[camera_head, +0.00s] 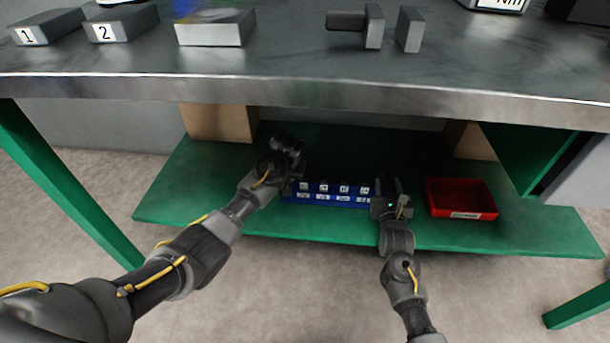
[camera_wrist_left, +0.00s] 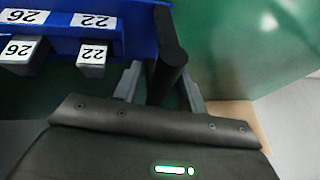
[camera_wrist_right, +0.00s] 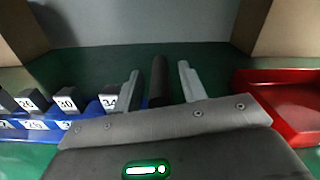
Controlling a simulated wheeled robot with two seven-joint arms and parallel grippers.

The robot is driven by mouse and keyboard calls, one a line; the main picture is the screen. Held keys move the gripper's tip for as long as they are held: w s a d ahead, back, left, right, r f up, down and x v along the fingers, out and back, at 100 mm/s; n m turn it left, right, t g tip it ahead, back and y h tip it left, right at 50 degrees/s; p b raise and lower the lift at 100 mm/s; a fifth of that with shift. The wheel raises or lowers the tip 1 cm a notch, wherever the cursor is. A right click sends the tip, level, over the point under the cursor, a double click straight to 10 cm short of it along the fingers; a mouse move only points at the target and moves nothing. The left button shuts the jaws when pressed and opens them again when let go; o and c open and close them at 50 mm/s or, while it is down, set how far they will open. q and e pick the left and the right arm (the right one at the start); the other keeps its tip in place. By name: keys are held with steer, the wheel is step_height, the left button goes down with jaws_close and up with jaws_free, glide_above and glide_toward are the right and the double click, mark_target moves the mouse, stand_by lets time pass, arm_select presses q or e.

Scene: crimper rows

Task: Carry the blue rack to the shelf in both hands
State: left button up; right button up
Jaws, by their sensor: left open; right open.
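The blue rack (camera_head: 325,201) stands on the green lower board (camera_head: 180,185) under the workbench, with numbered grey blocks in it. My left gripper (camera_wrist_left: 160,72) is at the rack's left end; its fingertips are mostly hidden in the head view. In the left wrist view a dark round post (camera_wrist_left: 171,52) at the rack's end lies between its open fingers. My right gripper (camera_head: 388,182) is open at the rack's right end. In the right wrist view another dark post (camera_wrist_right: 158,82) stands between its fingers. I cannot tell whether the fingers touch either post.
A red bin (camera_head: 460,198) sits on the green board right of my right gripper. The steel bench top (camera_head: 300,92) overhangs the rack, bearing numbered grey blocks (camera_head: 122,25) and other parts. Wooden supports (camera_head: 220,122) stand behind. The board's left part is clear.

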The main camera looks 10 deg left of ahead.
steer(key=s, duration=0.8)
steer(key=s+d, duration=0.1)
steer(key=s, duration=0.3)
arm_select(q)
steer(key=v, duration=1.1)
steer(key=shift+f, duration=0.1)
